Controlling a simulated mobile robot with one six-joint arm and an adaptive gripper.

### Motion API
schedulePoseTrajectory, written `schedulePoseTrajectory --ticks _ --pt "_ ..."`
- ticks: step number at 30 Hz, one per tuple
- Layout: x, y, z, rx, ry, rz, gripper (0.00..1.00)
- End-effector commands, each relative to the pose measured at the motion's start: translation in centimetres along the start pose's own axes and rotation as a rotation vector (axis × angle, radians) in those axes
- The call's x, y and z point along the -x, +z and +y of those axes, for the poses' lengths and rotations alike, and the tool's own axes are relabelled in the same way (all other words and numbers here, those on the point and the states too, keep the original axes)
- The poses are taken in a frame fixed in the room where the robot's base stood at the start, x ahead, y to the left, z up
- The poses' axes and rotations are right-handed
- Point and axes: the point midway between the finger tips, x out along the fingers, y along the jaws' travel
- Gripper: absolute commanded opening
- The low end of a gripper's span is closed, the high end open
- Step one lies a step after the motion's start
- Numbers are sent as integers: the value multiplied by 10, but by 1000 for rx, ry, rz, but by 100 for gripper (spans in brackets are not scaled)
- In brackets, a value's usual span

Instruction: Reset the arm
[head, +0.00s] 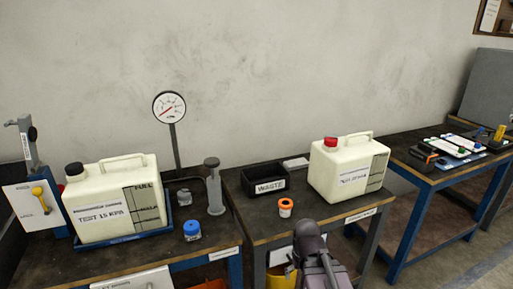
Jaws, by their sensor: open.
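A dark grey part of my arm (318,268) rises from the bottom edge of the head view, right of the middle. It stands in front of the middle table (268,232) and covers part of its front edge. I see no gripper fingers in this view, and no object is seen held by the arm.
The left table holds a white jug (112,190) in a blue tray, a gauge (169,107), a grey cylinder (214,190) and a blue-capped jar (192,231). The middle table holds a waste bin (265,181), an orange-rimmed cup (285,208) and a red-capped jug (345,175).

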Motion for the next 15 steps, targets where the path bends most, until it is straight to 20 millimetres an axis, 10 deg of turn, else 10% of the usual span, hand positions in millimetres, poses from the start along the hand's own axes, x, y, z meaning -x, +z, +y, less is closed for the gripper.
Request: schedulePoseTrajectory --ticks 15 --pt "99 0 0 1 1 0 100"
